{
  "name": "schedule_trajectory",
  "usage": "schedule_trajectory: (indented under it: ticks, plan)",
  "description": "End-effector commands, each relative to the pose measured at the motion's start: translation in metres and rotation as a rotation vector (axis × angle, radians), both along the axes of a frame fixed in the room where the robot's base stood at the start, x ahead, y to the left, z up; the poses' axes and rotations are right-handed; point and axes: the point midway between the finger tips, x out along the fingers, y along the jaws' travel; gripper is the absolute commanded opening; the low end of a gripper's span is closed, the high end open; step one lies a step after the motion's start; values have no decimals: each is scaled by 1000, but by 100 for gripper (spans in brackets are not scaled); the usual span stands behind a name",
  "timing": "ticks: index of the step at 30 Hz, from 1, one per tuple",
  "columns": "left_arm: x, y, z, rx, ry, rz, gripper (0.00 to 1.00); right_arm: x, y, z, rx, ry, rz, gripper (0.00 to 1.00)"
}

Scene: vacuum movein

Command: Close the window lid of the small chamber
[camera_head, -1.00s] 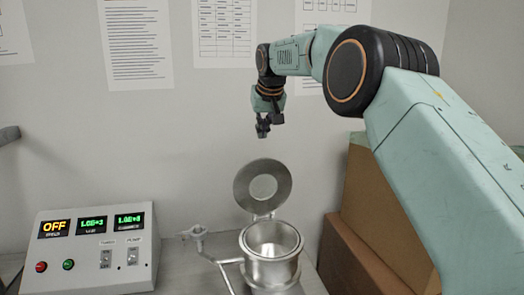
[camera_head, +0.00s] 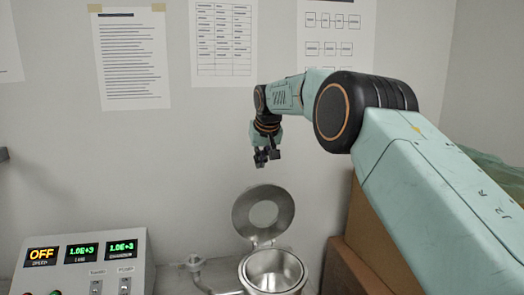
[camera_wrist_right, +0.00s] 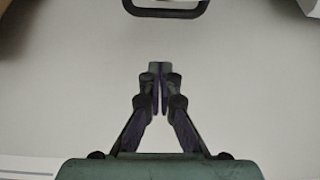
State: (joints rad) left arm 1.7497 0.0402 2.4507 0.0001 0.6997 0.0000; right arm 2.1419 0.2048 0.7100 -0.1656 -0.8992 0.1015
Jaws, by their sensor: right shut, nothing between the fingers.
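The small chamber (camera_head: 274,272) is a round metal pot at the lower middle of the head view, with its mouth open and its bottom cut off by the frame. Its window lid (camera_head: 243,212), a metal disc with a pale round window, stands raised on the hinge at the chamber's back. My right gripper (camera_head: 266,160) hangs above the lid, pointing down and apart from it in the picture. In the right wrist view its fingers (camera_wrist_right: 160,88) are together with nothing between them. My left gripper is not in view.
A control box (camera_head: 85,262) with lit displays and switches stands at the lower left. A metal pipe fitting (camera_head: 195,263) is left of the chamber. Brown boxes (camera_head: 350,268) stand right of it. Paper sheets (camera_head: 132,60) hang on the wall behind. A dark handle-like bar (camera_wrist_right: 165,10) shows in the wrist view.

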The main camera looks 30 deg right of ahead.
Motion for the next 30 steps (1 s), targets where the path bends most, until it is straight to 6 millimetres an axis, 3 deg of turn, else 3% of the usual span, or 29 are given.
schedule_trajectory:
  ticks: [5,16,30]
  plan:
    - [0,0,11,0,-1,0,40,12,-4,-21,-1,3,0,0]
    - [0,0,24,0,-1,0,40,27,-8,-42,-1,1,0,0]
    - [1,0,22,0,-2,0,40,13,-5,-44,0,3,-1,0]
